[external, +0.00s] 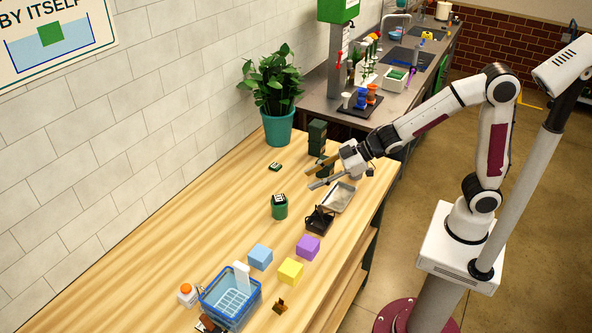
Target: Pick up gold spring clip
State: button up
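My gripper (309,182) is over the far part of the wooden table, with its two fingers apart and pointing left. Nothing shows between the fingers. A small dark gold-brown object (280,306) lies near the table's front right edge, beside the blue basket. It may be the gold spring clip, but it is too small to be sure. My gripper is well away from it, farther back on the table.
A blue basket (206,299), blue cube (260,257), yellow cube (290,272) and purple cube (308,247) stand nearby. A black holder (319,220), metal tray (340,197) and green cup (280,209) sit below my gripper. The table's left middle is clear.

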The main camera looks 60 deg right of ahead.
jog(key=a+f+n+y, duration=0.1)
jog(key=a, duration=0.3)
jog(key=s+a+f+n+g+y, duration=0.1)
jog(key=a+f, duration=0.1)
jog(key=a, duration=0.3)
jog(key=s+a+f+n+g+y, duration=0.1)
jog(key=a+f+y, duration=0.1)
jog(key=a, duration=0.2)
jog(key=shift+s+a+f, duration=0.15)
jog(key=shift+s+a, duration=0.1)
jog(key=shift+a, duration=0.1)
jog(key=s+a+f+n+g+y, duration=0.1)
jog(key=s+a+f, duration=0.1)
jog(key=s+a, duration=0.1)
jog(key=s+a+f+n+g+y, duration=0.1)
jog(key=s+a+f+g, duration=0.1)
jog(key=s+a, duration=0.1)
jog(key=s+a+f+n+g+y, duration=0.1)
jog(key=s+a+f+g, duration=0.1)
jog(key=a, duration=0.3)
jog(key=shift+s+n, duration=0.3)
jog(key=shift+s, duration=0.15)
send_near(280, 305)
jog(key=shift+w+a+f, duration=0.2)
jog(key=shift+a+f, duration=0.4)
jog(key=shift+a, duration=0.15)
jog(key=shift+w+a+f, duration=0.25)
jog(key=shift+a+f, duration=0.35)
jog(key=shift+a, duration=0.15)
jog(key=shift+a, duration=0.1)
